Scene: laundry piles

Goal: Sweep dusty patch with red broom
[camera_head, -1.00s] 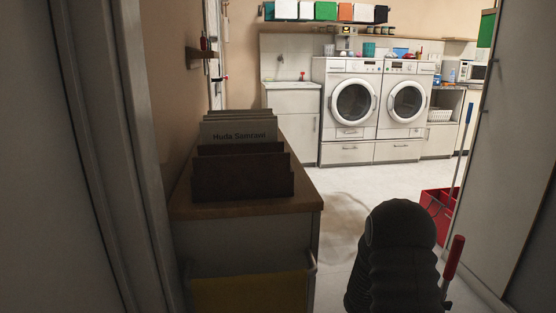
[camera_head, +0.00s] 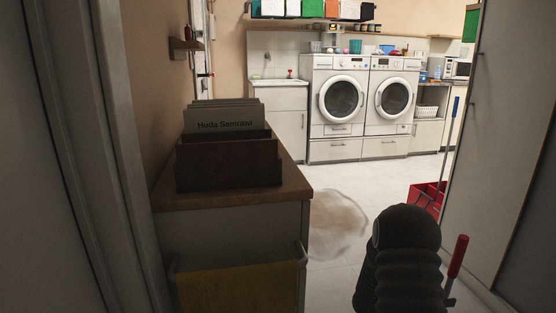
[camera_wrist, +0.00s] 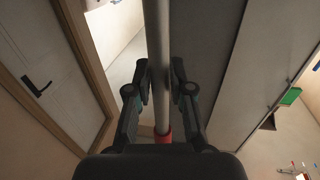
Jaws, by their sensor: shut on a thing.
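The dusty patch (camera_head: 338,222) is a brownish smear on the pale floor, just right of the wooden-topped cabinet in the head view. The red broom shows as a red grip end (camera_head: 458,256) beside my dark arm in the head view. In the wrist view my gripper (camera_wrist: 160,85) is shut around the broom's grey shaft (camera_wrist: 157,30), with a bit of red (camera_wrist: 163,137) below the fingers. The broom's head is not in view. The gripper's fingers are hidden in the head view.
A wooden-topped cabinet (camera_head: 292,182) with a file box (camera_head: 228,163) stands at left, a yellow cloth (camera_head: 240,290) on its front rail. Washing machines (camera_head: 340,98) line the back; floor between is open.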

